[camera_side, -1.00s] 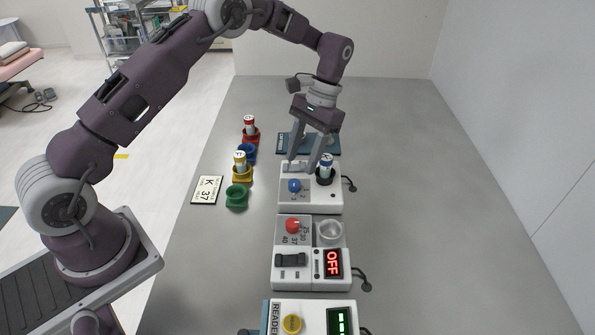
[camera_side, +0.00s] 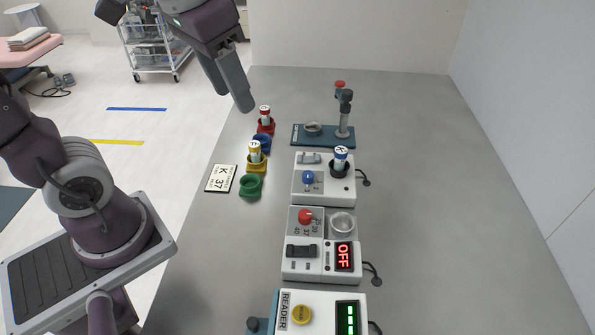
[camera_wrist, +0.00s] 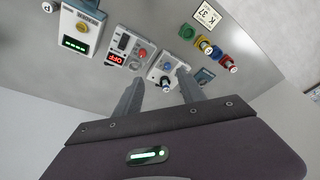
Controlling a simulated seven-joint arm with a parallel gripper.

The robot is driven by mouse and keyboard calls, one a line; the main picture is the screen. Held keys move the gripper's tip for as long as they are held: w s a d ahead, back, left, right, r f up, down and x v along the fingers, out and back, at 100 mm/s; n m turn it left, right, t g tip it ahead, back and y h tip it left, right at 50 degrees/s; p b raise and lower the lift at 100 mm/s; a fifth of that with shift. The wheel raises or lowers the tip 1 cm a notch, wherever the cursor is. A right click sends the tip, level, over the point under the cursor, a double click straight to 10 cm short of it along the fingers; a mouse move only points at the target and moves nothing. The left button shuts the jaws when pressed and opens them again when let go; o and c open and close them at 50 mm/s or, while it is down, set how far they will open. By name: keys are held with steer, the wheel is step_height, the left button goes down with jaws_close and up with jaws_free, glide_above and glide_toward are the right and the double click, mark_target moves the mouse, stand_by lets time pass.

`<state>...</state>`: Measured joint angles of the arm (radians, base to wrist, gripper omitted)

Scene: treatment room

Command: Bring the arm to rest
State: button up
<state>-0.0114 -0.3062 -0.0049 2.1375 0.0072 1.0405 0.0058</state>
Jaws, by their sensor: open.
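My gripper (camera_side: 240,92) is raised at the upper left of the table, above and clear of the coloured holders in the side view. In the wrist view its two fingers (camera_wrist: 160,92) are apart with nothing between them. A blue-capped vial (camera_side: 340,157) stands upright in the dark socket of the white box with the blue knob (camera_side: 308,178). A red-capped vial (camera_side: 265,116) stands in the red holder, and a yellow-capped vial (camera_side: 254,151) stands in the yellow holder. The blue holder (camera_side: 262,143) and the green holder (camera_side: 250,186) show no vial.
A white box with a red knob (camera_side: 305,216) and an OFF display (camera_side: 344,257) stands in the middle. A reader (camera_side: 322,322) stands at the front. A teal-based press (camera_side: 343,120) stands behind, and a K 37 card (camera_side: 221,178) lies left. The table's right side is clear.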

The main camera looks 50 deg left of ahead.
steer(key=s+f+t, duration=0.2)
steer(key=s, duration=0.6)
steer(key=shift+s+d+f+t, duration=0.15)
steer(key=shift+s+f+t, duration=0.05)
steer(key=shift+f+t, duration=0.1)
